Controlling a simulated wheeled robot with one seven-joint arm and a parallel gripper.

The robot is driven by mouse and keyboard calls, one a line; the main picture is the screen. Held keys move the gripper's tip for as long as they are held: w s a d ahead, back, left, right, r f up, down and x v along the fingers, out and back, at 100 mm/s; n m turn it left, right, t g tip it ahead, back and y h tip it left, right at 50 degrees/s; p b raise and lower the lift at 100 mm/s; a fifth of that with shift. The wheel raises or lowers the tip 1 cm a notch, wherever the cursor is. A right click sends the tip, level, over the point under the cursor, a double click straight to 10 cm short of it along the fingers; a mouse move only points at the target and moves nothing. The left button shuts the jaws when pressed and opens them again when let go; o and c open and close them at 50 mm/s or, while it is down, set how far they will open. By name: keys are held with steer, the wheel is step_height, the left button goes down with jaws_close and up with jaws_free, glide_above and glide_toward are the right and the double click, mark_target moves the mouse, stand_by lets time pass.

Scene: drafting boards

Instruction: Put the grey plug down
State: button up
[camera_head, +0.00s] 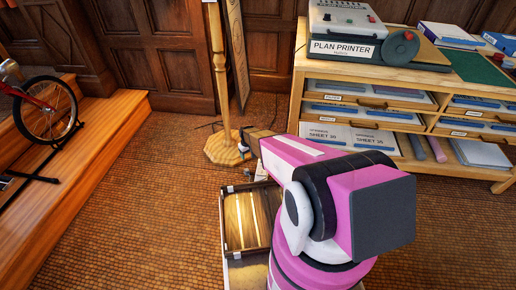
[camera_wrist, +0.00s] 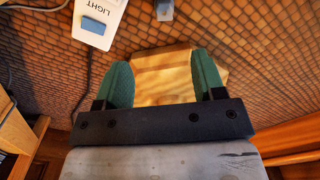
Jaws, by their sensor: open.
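My gripper (camera_wrist: 162,72) is open, with its two green fingers apart and nothing held between them. A small grey block, which looks like the grey plug (camera_wrist: 165,10), shows at the top edge of the wrist view, beyond the fingertips and apart from them. Its upper part is cut off. A white unit marked LIGHT (camera_wrist: 104,14) with a blue part lies to its left on the tiled floor. In the head view my gripper (camera_head: 246,146) is low beside the wooden stand; the plug cannot be made out there.
The wooden stand's base (camera_wrist: 163,86) lies below my fingers; its pole (camera_head: 219,80) rises in the head view. A dark cable (camera_wrist: 88,80) runs along the floor. A plan-printer cabinet (camera_head: 420,62) stands right, a wooden step (camera_head: 95,150) left.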

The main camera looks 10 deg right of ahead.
steer(key=s+d+r+m, duration=0.1)
steer(key=s+d+r, duration=0.1)
steer(key=s+r, duration=0.6)
steer(key=s+d+r+m, duration=0.2)
steer(key=s+r, duration=0.6)
steer(key=r, duration=0.9)
steer(key=s+d+r+m, duration=0.1)
steer(key=s+d+r, duration=0.3)
steer(key=s+r, duration=0.4)
step_height(320, 180, up, 4)
steer(key=shift+d+r+m, duration=0.2)
steer(key=shift+d+m, duration=0.05)
steer(key=shift+m, duration=0.15)
steer(key=shift+a, duration=0.1)
